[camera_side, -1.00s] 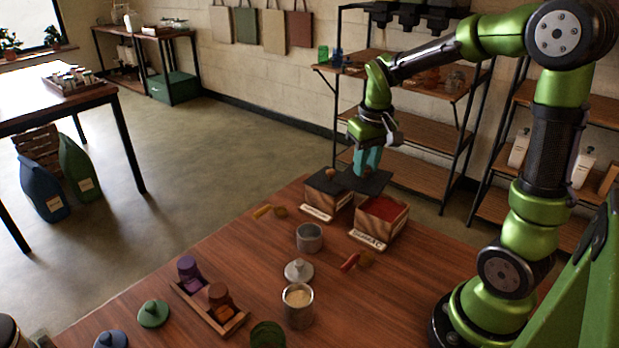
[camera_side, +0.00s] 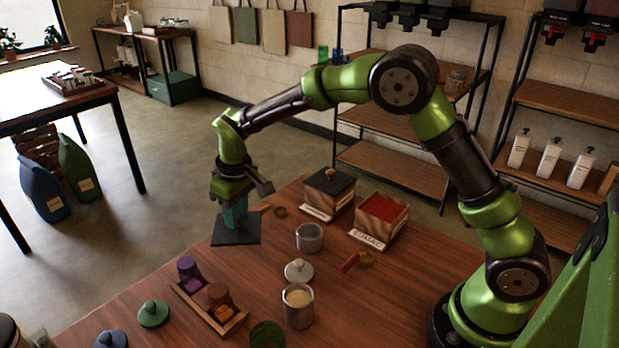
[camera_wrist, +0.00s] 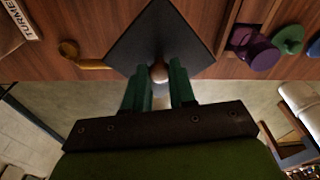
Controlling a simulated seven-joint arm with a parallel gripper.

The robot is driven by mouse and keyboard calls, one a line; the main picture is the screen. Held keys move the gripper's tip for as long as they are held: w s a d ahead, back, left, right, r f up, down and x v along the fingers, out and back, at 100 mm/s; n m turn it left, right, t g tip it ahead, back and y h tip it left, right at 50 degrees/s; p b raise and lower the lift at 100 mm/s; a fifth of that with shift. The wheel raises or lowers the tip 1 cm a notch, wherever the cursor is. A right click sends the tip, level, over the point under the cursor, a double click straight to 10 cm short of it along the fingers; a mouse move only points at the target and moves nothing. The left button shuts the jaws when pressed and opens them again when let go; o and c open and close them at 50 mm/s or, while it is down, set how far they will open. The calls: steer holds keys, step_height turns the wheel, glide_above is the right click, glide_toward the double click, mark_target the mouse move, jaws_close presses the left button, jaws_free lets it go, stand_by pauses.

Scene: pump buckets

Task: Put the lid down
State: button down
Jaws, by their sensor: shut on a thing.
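The lid, a dark square plate (camera_side: 236,232) with a small round wooden knob, is in my gripper (camera_side: 236,216). In the wrist view my teal fingers (camera_wrist: 160,84) are closed around the knob, and the lid (camera_wrist: 160,35) is seen corner-on beyond them. The lid is level at the table's far left edge; I cannot tell whether it touches the wood. An open wooden box (camera_side: 382,218) with red powder stands to the right. Beside it a second box (camera_side: 329,193) has its own dark lid on.
A tray with purple and orange jars (camera_side: 208,306), a green lid (camera_side: 153,313), a grey lid (camera_side: 298,271) and metal cups (camera_side: 309,238) stand on the table (camera_side: 165,275). A yellow-handled scoop (camera_wrist: 82,60) lies near my lid. Bare wood lies between the lid and the tray.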

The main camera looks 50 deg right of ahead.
mark_target(239, 227)
step_height(239, 227, down, 6)
steer(key=shift+f, duration=0.25)
steer(key=shift+f, duration=0.1)
steer(key=c, duration=0.9)
jaws_free()
steer(key=shift+c, duration=0.2)
